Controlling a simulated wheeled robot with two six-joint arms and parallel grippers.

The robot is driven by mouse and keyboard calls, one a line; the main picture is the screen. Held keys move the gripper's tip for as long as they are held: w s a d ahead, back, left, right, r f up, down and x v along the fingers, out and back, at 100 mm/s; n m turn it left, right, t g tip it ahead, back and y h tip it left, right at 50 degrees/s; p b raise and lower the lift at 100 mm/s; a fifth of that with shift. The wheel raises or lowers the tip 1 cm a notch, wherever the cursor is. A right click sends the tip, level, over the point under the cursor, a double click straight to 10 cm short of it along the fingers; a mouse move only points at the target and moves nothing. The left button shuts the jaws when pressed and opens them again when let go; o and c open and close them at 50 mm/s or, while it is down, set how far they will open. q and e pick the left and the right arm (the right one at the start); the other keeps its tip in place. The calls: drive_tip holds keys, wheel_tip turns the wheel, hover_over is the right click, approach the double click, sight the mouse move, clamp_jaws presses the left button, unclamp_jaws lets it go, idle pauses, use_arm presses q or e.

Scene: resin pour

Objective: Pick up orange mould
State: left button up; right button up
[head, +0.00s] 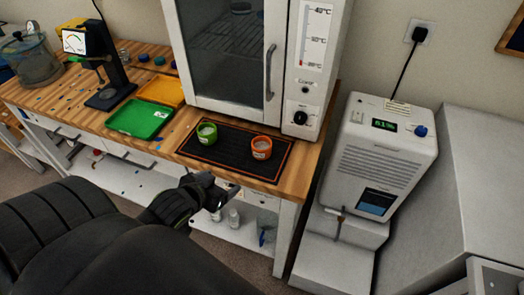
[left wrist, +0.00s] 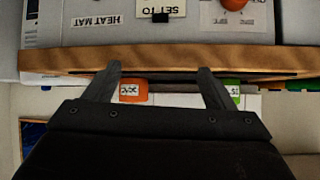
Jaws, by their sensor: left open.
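The orange mould (head: 261,147), a small cup with a white label, stands upright on the right part of a black mat (head: 235,153) with an orange border. The green mould (head: 207,134) stands on the same mat to its left. My left gripper (head: 217,192) is open and empty in front of the bench's front edge, short of both moulds. In the left wrist view, which is upside down, the orange mould (left wrist: 133,91) shows between the open fingers (left wrist: 158,78), close to one finger, beyond the bench edge. The green mould (left wrist: 233,95) is partly hidden by the other finger.
The wooden bench edge (left wrist: 160,62) lies across the wrist view. An oven with a glass door (head: 230,55) stands behind the mat. Green (head: 139,119) and yellow (head: 162,91) trays and a gauge stand (head: 105,97) are to the left. A white dehumidifier-like unit (head: 385,150) stands to the right.

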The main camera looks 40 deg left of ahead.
use_arm(q)
wheel_tip(320, 180, up, 8)
drive_tip(key=w+d+t+h, duration=0.2)
drive_tip(key=t, duration=0.1)
approach(267, 142)
drive_tip(key=w, duration=0.1)
drive_tip(key=w+f, duration=0.1)
drive_tip(key=w, duration=0.1)
drive_tip(key=shift+w+f+m, duration=0.25)
drive_tip(key=shift+w+m, duration=0.05)
drive_tip(key=shift+m, duration=0.1)
drive_tip(key=shift+w+f+p, duration=0.15)
drive_tip(key=shift+w+p, duration=0.15)
drive_tip(key=shift+w, duration=0.2)
drive_tip(key=shift+p+x, duration=0.35)
drive_tip(key=shift+x, duration=1.8)
drive_tip(key=shift+s, duration=0.1)
drive_tip(key=c, duration=1.1)
